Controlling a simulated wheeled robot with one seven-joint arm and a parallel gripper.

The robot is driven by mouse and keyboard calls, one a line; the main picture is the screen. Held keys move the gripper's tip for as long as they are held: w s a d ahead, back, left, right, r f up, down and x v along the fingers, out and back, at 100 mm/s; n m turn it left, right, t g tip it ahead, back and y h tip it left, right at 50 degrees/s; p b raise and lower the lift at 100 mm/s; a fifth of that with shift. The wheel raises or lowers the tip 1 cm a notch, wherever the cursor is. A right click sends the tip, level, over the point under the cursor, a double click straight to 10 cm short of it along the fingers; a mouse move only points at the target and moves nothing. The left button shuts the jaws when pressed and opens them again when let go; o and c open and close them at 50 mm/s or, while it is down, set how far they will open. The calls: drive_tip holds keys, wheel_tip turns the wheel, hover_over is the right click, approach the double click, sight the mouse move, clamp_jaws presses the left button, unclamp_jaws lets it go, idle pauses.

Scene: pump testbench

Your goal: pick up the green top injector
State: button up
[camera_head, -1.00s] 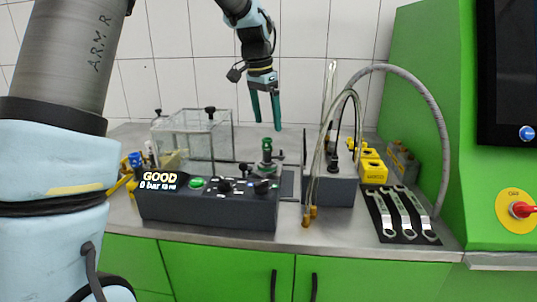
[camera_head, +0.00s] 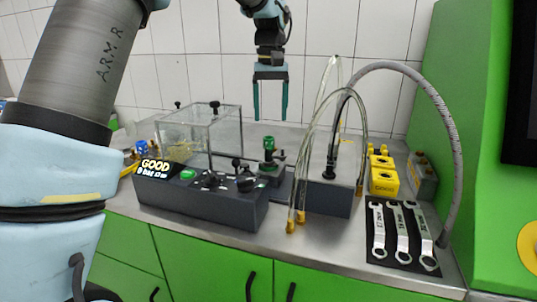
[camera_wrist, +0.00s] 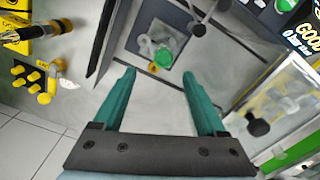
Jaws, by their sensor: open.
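The green top injector (camera_head: 268,145) stands upright on a dark base just behind the control box, with its green cap on top. In the wrist view its round green top (camera_wrist: 163,58) shows beyond the fingertips, near the middle of the picture and a little above the gap. My gripper (camera_head: 270,115) points down above the injector with its two teal fingers apart. In the wrist view my gripper (camera_wrist: 157,75) is open, with nothing between its fingers. It does not touch the injector.
A dark control box (camera_head: 200,203) with a GOOD display stands in front. A clear tank (camera_head: 200,132) stands at left. Hoses (camera_head: 308,170) arch over a dark block (camera_head: 330,196) at right. Yellow blocks (camera_head: 384,178) and wrenches (camera_head: 401,230) lie further right.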

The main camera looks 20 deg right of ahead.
sight(269, 139)
wheel_tip(269, 139, down, 3)
drive_tip(key=shift+a+f+p, duration=0.15)
drive_tip(key=shift+f+p, duration=0.4)
drive_tip(key=shift+f, duration=0.8)
drive_tip(key=shift+a+f+p, duration=0.15)
drive_tip(key=shift+f+p, duration=0.35)
drive_tip(key=shift+f, duration=0.85)
drive_tip(key=shift+c, duration=0.3)
clamp_jaws()
